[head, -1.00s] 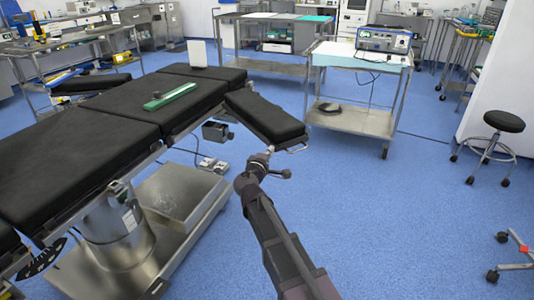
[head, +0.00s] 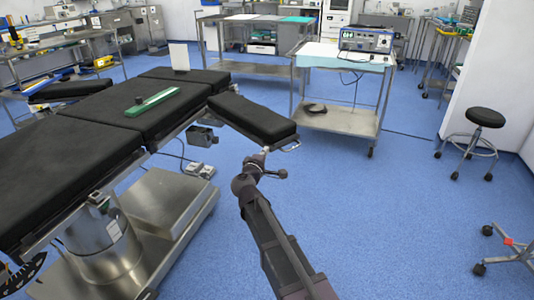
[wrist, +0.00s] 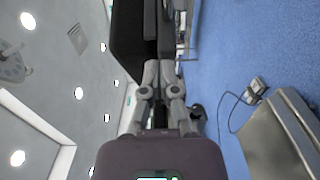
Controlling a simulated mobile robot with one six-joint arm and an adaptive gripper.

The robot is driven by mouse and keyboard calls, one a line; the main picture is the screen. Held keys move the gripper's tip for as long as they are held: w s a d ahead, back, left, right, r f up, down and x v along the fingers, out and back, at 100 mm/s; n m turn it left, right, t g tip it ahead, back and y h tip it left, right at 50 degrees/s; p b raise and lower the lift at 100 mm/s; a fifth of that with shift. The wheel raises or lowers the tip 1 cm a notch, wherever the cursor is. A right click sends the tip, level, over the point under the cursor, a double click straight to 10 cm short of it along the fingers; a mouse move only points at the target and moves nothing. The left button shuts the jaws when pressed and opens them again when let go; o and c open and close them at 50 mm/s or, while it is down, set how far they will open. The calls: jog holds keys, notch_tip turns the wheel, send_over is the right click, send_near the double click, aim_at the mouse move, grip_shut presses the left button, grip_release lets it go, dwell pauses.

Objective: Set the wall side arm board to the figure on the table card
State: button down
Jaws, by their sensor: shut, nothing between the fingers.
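The operating table (head: 75,143) with black pads fills the left of the head view. One arm board (head: 250,116) juts out from its right side, angled toward me; another black board (head: 70,90) shows on the far left side. Which is the wall side one I cannot tell. A white card (head: 179,56) stands at the table's far end, its figure unreadable. My gripper (head: 263,153) is shut and empty, just below and in front of the right board's near end. In the wrist view its fingers (wrist: 160,70) are together, beside a dark pad (wrist: 128,40); contact is unclear.
A green bar (head: 152,102) with a dark knob lies on the table. A steel trolley (head: 340,118) with a device stands behind the right board. A pedal (head: 200,171) and cable lie by the table base. A black stool (head: 485,117) stands right. Blue floor between is clear.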

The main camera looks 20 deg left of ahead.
jog(key=shift+s, duration=0.15)
jog(key=s, duration=1.2)
jog(key=shift+s+d, duration=0.4)
jog(key=shift+d, duration=0.05)
